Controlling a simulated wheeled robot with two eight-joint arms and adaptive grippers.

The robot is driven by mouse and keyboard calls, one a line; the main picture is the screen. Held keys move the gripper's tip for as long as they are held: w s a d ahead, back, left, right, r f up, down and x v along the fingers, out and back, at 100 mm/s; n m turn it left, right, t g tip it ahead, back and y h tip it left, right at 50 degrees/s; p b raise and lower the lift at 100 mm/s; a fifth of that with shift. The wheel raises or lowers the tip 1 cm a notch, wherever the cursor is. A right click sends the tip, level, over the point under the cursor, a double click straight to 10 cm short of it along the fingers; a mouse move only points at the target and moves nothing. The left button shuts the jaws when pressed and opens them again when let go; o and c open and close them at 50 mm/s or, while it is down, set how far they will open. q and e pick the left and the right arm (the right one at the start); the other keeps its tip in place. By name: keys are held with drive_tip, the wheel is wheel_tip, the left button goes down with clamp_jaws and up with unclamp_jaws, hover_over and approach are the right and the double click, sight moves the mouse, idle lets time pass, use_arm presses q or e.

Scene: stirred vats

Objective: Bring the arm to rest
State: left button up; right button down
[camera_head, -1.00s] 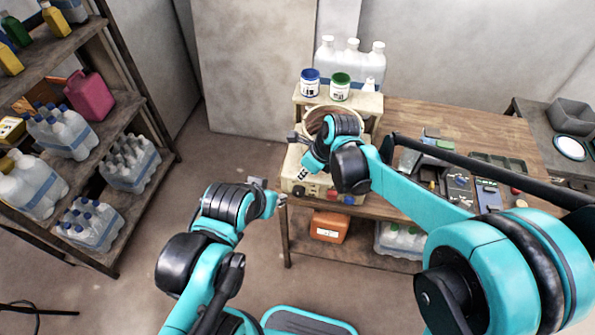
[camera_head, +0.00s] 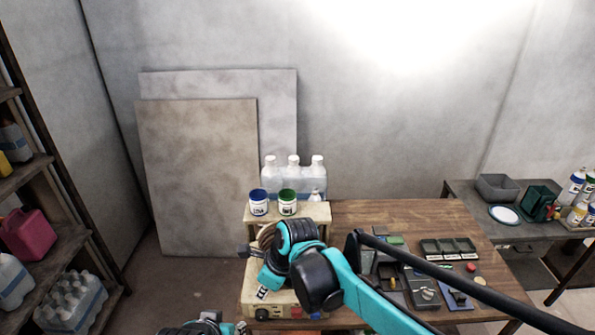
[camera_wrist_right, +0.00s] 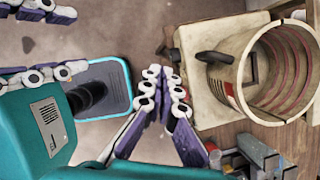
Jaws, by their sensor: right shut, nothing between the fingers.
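My right arm reaches in from the lower right of the head view, its wrist in front of the beige stirring machine (camera_head: 258,299). My right gripper (camera_head: 243,250) shows small at the left of that wrist. In the right wrist view its fingers (camera_wrist_right: 162,74) come together with nothing between them, to the left of the machine's open round vat (camera_wrist_right: 247,75) and apart from it. My left gripper (camera_head: 241,328) is mostly cut off at the bottom of the head view. Its two fingers (camera_wrist_right: 75,42) show spread and empty at the left of the right wrist view.
A wooden table (camera_head: 362,214) holds the machine, a blue-lidded jar (camera_head: 258,203), a green-lidded jar (camera_head: 287,203), white jugs (camera_head: 293,178) and dark trays (camera_head: 448,249). A shelf (camera_head: 65,242) stands left, a side table (camera_head: 470,196) right. Floor shows between shelf and table.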

drive_tip(key=s+d+f+n+t+h+b, duration=0.1)
drive_tip(key=s+d+f+n+b, duration=0.1)
drive_tip(key=d+n, duration=0.5)
drive_tip(key=s+d+f+n+t+h+b, duration=0.1)
drive_tip(key=s+d+f+n+t+b, duration=0.1)
drive_tip(key=d+n, duration=0.5)
drive_tip(key=s+d+f+n+t+h+b, duration=0.2)
drive_tip(key=s+d+f+n+b, duration=0.2)
drive_tip(key=d, duration=1.1)
drive_tip(key=s+n, duration=0.2)
drive_tip(key=n, duration=0.1)
drive_tip(key=shift+d+f+n+b, duration=0.15)
drive_tip(key=shift+d+n+b, duration=0.15)
drive_tip(key=shift+n+b, duration=0.1)
